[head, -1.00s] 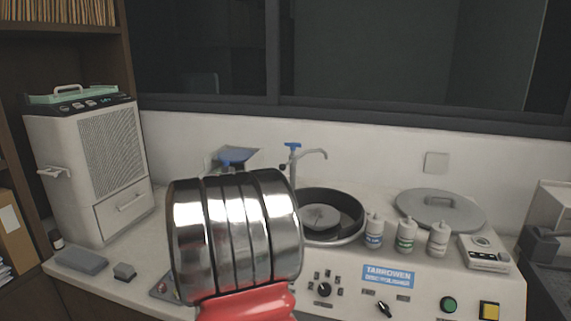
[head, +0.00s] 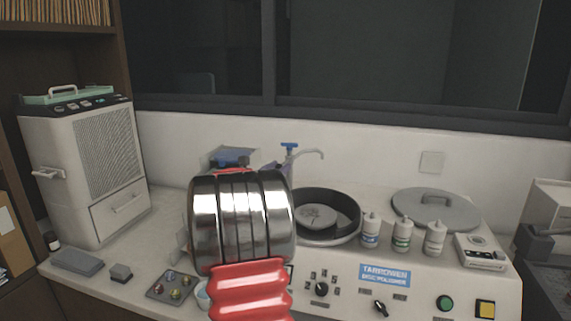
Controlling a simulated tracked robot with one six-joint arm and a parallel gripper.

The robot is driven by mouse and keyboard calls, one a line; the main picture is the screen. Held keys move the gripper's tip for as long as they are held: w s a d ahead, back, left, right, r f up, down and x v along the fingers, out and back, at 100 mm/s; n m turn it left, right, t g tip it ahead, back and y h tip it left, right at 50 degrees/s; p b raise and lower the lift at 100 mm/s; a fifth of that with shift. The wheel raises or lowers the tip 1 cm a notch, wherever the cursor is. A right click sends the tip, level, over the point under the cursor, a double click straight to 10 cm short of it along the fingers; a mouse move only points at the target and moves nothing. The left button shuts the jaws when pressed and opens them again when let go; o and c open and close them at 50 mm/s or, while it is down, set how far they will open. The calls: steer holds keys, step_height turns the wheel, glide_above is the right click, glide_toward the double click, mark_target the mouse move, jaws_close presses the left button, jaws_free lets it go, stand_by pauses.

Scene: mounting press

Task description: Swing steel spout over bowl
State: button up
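The steel spout (head: 310,153) reaches right from a tap column with a blue top (head: 289,147) behind the polisher. Its bent tip appears above the back rim of the dark round bowl (head: 352,229) in the picture; I cannot tell whether it overhangs the bowl. The bowl holds a grey disc (head: 318,215). My own shiny arm link and red sleeve hide most of my gripper. A grey-lilac piece (head: 277,169), apparently part of my gripper, shows close to the tap column's left side. I cannot tell whether it touches, or whether the gripper is open.
Several white bottles (head: 403,234) stand right of the bowl, with a grey lid (head: 437,209) behind. The polisher's front panel has knobs and buttons. A beige machine (head: 85,165) stands at left. A small tray with coloured pieces (head: 172,286) lies left of my arm.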

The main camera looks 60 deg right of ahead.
mark_target(287, 161)
steer(key=shift+d, duration=2.75)
jaws_close()
